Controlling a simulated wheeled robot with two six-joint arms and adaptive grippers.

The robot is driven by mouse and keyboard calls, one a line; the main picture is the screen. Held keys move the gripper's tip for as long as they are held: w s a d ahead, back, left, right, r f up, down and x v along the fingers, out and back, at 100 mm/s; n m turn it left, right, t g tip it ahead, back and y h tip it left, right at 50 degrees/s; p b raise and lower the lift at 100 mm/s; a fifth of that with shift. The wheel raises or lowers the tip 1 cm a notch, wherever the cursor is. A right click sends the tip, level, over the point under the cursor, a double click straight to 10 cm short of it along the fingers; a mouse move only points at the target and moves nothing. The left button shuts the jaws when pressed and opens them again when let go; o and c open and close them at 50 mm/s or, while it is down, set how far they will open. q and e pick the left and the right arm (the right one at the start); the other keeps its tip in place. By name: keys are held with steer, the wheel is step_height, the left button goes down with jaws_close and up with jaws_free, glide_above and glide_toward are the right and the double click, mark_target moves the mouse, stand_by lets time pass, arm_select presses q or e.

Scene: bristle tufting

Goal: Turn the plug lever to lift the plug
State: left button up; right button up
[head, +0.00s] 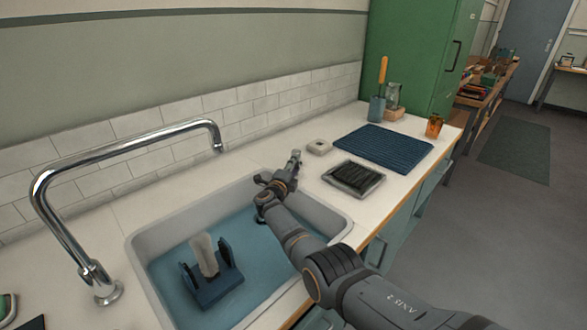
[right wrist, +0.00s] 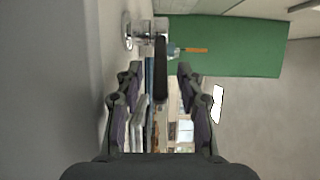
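The plug lever (right wrist: 161,72) is a dark bar on a chrome fitting (right wrist: 140,30) in the right wrist view. It shows in the gap between the two fingers of my right gripper (right wrist: 157,80), apart from both. The right gripper is open and also shows in the head view (head: 272,183), over the far right rim of the sink (head: 150,240). A small chrome piece (head: 294,157) shows just beyond it there; the lever's dark bar cannot be told apart from the gripper in that view. I cannot see the plug. My left gripper is not in view.
A dark blue rack (head: 212,290) holding a pale object stands in the bluish sink. A chrome faucet (head: 45,185) arches at the left. Right of the gripper are a small white block (head: 319,147), a black-ribbed tray (head: 354,179) and a blue mat (head: 383,147).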

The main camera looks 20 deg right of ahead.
steer(key=shift+s+a+f, duration=0.15)
steer(key=shift+s+a, duration=0.2)
steer(key=shift+a, duration=0.1)
steer(key=v, duration=0.6)
steer(key=shift+s, duration=0.25)
